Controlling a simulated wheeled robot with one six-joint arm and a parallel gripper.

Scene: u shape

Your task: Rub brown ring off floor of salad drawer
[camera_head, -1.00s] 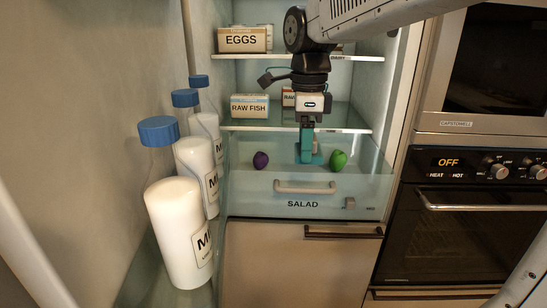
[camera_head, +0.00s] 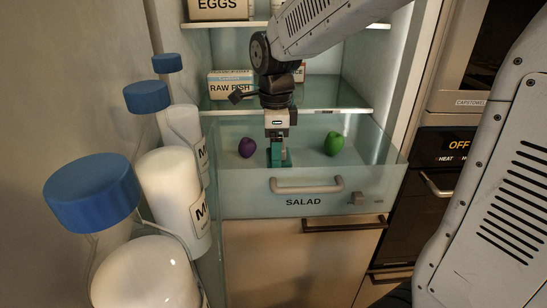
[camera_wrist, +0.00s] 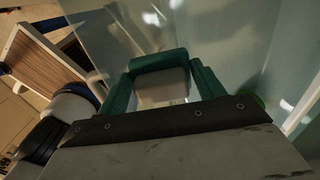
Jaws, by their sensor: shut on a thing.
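The clear salad drawer (camera_head: 235,190), marked SALAD, is pulled out at the bottom of the fridge. My gripper (camera_head: 279,152) points down into it, between a purple vegetable (camera_head: 246,147) and a green one (camera_head: 334,143), nearer the purple one. In the wrist view, its green fingers are shut on a small block (camera_wrist: 162,82) with a green top edge and a pale grey face. The block's lower side is hidden, and I cannot tell whether it touches the drawer floor. I see no brown ring in either view.
Milk bottles with blue caps (camera_head: 91,193) stand close on the left. A glass shelf (camera_head: 310,92) with a RAW FISH box (camera_head: 230,84) sits above and behind the drawer. The oven (camera_head: 445,160) is on the right.

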